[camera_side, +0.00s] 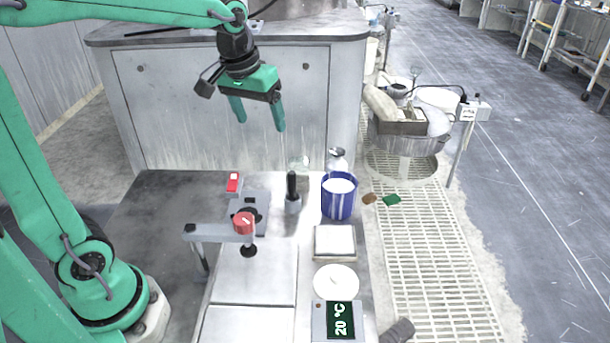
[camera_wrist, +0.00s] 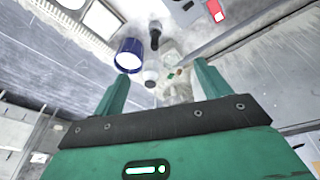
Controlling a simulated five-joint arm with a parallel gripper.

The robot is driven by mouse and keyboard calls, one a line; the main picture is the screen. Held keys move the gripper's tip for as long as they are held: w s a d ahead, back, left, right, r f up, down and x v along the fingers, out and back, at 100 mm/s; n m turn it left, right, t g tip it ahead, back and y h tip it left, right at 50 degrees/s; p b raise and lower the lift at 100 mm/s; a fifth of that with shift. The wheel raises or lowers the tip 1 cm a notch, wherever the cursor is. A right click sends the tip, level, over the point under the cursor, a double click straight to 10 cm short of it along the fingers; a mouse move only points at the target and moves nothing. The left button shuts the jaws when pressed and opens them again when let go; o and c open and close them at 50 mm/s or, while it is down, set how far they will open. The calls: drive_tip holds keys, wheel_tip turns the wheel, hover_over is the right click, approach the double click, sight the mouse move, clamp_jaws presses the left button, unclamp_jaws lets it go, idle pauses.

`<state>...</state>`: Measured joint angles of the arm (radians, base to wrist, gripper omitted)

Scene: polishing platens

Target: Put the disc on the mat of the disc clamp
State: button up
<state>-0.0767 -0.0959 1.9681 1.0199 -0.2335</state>
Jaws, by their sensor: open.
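A flat white round piece (camera_side: 336,282), the one that looks most like the disc, lies on the bench below a white square tray (camera_side: 334,242). The device that looks like the disc clamp is a grey bracket (camera_side: 215,236) with a red knob (camera_side: 243,222) and a dark foot (camera_side: 248,250) under it. A dark round area on its grey plate (camera_side: 262,200) is partly covered; I cannot tell whether it is the mat. My gripper (camera_side: 260,125) is open and empty, high above the bench's far edge. Its spread fingers also show in the wrist view (camera_wrist: 161,70).
A blue cup (camera_side: 339,207) with white contents, a black-handled tool (camera_side: 292,190) and a silver bottle (camera_side: 337,161) stand near the far right edge. A red switch (camera_side: 233,182) is beside the clamp. The bench's left side is clear.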

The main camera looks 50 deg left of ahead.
drive_tip(key=w+a+f+n+g, duration=0.25)
drive_tip(key=w+f, duration=0.25)
drive_tip(key=w, duration=0.4)
drive_tip(key=n, duration=0.1)
hover_over(299, 161)
drive_tip(key=f, duration=0.7)
drive_tip(key=shift+s+a, duration=0.15)
drive_tip(key=shift+a, duration=0.05)
drive_tip(key=shift+f, duration=1.35)
drive_tip(key=shift+d+f, duration=0.2)
drive_tip(key=shift+f, duration=2.4)
drive_tip(key=c, duration=1.2)
drive_tip(key=shift+r, duration=0.2)
